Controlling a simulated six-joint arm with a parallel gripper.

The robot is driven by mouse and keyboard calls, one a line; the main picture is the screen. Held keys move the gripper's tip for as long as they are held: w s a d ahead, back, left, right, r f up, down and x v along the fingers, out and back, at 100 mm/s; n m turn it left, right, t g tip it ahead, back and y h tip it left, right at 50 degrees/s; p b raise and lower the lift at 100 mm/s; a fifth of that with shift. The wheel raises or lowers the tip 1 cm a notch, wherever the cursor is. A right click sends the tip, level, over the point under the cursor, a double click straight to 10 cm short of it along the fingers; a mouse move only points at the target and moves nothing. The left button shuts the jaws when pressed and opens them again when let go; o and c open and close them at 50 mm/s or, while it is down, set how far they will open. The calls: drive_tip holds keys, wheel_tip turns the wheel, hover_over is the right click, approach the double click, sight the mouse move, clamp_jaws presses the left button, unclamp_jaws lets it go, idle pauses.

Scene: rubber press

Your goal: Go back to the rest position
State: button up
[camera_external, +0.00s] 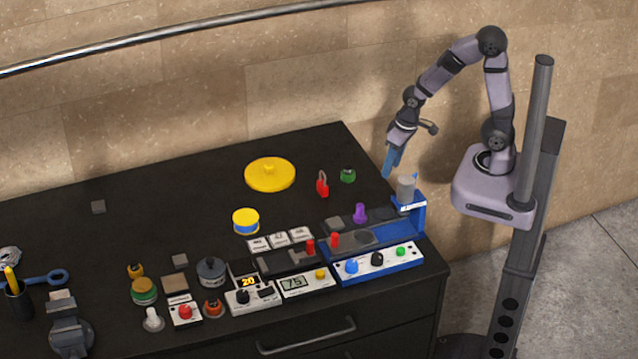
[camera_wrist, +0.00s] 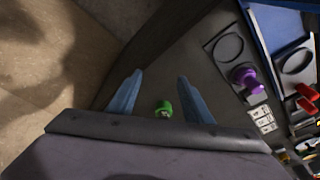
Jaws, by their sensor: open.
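My gripper (camera_external: 391,162) has blue fingers and hangs pointing down over the right end of the black table (camera_external: 215,195), behind the blue press stand. In the wrist view my gripper (camera_wrist: 158,90) shows its two fingers spread apart with nothing held between them. A small green object (camera_external: 347,175) stands on the table left of the fingers. In the wrist view the green object (camera_wrist: 163,109) shows between and beyond the fingers, apart from them. My arm is bent, rising from its base at the right.
The blue press stand (camera_external: 417,215) with a grey cylinder (camera_external: 406,188) is close to my gripper. Several control boxes line the front edge. The table's back left is mostly clear.

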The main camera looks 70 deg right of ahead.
drive_tip(key=s+d+r+n+g, duration=0.1)
drive_tip(key=s+d+g, duration=0.1)
drive_tip(key=s, duration=0.6)
drive_tip(key=shift+s+d+r, duration=0.35)
drive_tip(key=shift+d+r, duration=0.05)
drive_tip(key=shift+d, duration=0.35)
drive_tip(key=shift+w, duration=0.1)
idle(2.4)
